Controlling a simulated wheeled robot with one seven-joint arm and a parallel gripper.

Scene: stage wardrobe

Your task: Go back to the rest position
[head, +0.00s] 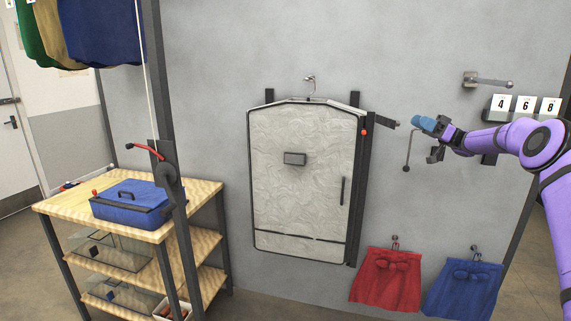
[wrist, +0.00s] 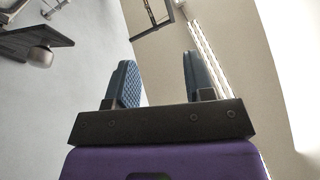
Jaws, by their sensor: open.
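My gripper (head: 424,123) is at the end of my purple arm, raised in front of the grey wall at the right of the head view. Its blue fingers point left, toward the garment panel. In the wrist view my gripper (wrist: 158,75) shows two blue textured fingers standing apart with nothing between them. A dark hanging rod with a round knob (head: 406,168) shows just below and left of the fingers in the head view. I cannot tell whether the gripper touches it.
A pale patterned garment panel (head: 305,190) in a dark frame hangs mid-wall. Red (head: 385,283) and blue (head: 462,290) skirts hang low at right. A number display (head: 525,106) reads 4 6 8. A blue case (head: 128,203) sits on a wooden shelf unit (head: 75,202) at left.

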